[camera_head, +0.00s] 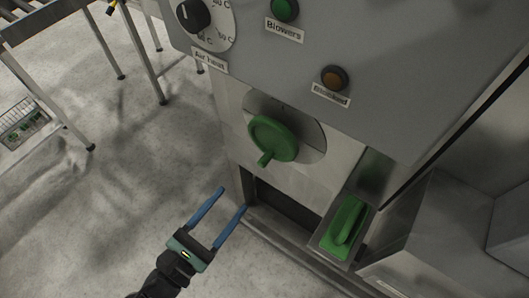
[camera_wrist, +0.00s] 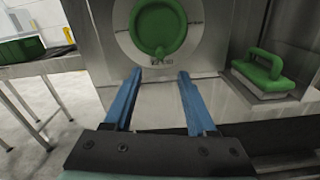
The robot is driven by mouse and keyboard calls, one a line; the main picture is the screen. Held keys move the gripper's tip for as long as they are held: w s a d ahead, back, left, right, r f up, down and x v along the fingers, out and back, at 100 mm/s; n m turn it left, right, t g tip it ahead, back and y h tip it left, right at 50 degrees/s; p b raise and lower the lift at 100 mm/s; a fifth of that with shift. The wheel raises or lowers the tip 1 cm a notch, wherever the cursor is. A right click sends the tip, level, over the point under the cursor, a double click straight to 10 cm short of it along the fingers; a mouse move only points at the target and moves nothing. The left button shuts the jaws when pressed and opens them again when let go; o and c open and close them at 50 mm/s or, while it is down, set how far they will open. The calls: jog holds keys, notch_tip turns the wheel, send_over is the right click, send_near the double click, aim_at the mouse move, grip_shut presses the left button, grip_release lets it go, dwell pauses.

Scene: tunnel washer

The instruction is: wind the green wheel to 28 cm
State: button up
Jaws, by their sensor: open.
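The green wheel (camera_head: 272,138) is mounted on a round grey plate on the machine's front, below the control panel. A green crank knob sticks out at its lower edge in the head view. The wheel also shows in the wrist view (camera_wrist: 158,27), top middle, with small markings on the plate under it that I cannot read. My gripper (camera_head: 221,199) is open and empty, with two blue fingers pointing toward the machine. It is below and left of the wheel in the head view, apart from it. In the wrist view the fingertips (camera_wrist: 158,73) lie just under the wheel.
A green-handled block (camera_head: 344,226) sits in a metal holder right of the wheel. The panel above has a black dial (camera_head: 193,15), a green button (camera_head: 285,9) and an amber lamp (camera_head: 334,77). A metal-legged table (camera_head: 60,22) stands at upper left.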

aim_at(260, 163)
jog(key=p+x, duration=0.2)
jog(key=x, duration=0.9)
jog(key=shift+w+d, duration=0.2)
jog(key=shift+w, duration=0.05)
jog(key=shift+c, duration=0.2)
grip_shut()
